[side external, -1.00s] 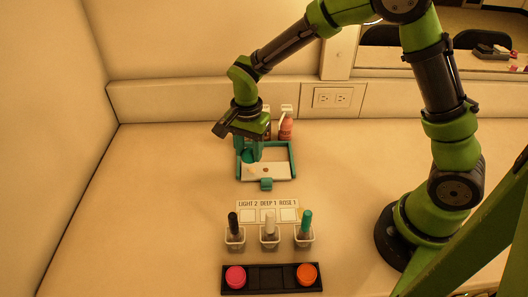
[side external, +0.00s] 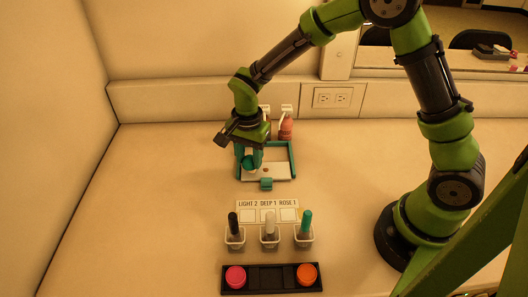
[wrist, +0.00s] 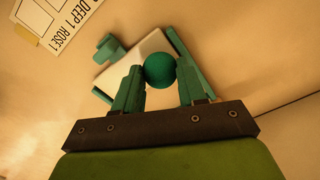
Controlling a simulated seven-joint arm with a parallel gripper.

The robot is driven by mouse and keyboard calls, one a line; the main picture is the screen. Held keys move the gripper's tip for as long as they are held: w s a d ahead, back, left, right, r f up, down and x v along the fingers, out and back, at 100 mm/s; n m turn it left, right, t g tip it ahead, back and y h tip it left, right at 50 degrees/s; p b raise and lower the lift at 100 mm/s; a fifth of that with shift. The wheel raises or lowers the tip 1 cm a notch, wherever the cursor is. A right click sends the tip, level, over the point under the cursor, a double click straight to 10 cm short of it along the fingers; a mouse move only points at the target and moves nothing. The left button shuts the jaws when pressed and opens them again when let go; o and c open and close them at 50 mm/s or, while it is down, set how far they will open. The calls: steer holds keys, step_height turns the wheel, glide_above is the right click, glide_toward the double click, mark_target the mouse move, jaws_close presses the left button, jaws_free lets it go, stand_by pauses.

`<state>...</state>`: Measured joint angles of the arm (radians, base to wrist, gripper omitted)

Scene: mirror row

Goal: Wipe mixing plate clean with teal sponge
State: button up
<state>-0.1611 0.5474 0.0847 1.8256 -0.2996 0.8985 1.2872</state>
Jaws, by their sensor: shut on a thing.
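The mixing plate (side external: 280,171) is a white slab in a teal frame with a teal tab at its front, flat on the table. In the wrist view the white plate (wrist: 143,47) is partly hidden behind the sponge and the fingers. My gripper (side external: 249,157) is over the plate's left part. It is shut on the round teal sponge (wrist: 160,70), which sits between its two teal fingers. In the side view the sponge (side external: 249,163) is low over the plate; I cannot tell whether it touches.
In front of the plate lies a label card (side external: 268,204), then several small cups with upright tools (side external: 269,230). A black tray (side external: 265,281) with pink and orange lids is at the front. Bottles (side external: 286,126) stand behind the plate. The table's left side is clear.

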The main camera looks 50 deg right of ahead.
mark_target(272, 172)
steer(key=shift+f, duration=0.6)
steer(key=shift+s, duration=0.1)
stand_by(0.3)
steer(key=shift+s+d, duration=2.95)
steer(key=shift+d, duration=0.05)
steer(key=shift+w+a, duration=0.9)
steer(key=shift+a, duration=0.2)
steer(key=shift+w+a, duration=0.9)
steer(key=shift+a, duration=0.15)
steer(key=shift+w+a, duration=0.55)
steer(key=shift+a, duration=0.2)
steer(key=shift+w+a, duration=0.5)
steer(key=shift+a, duration=0.2)
steer(key=shift+s+d+f, duration=0.1)
steer(key=shift+s+d, duration=1)
steer(key=shift+d, duration=0.15)
steer(key=shift+s+d, duration=1)
steer(key=shift+d, duration=0.05)
steer(key=shift+s, duration=0.1)
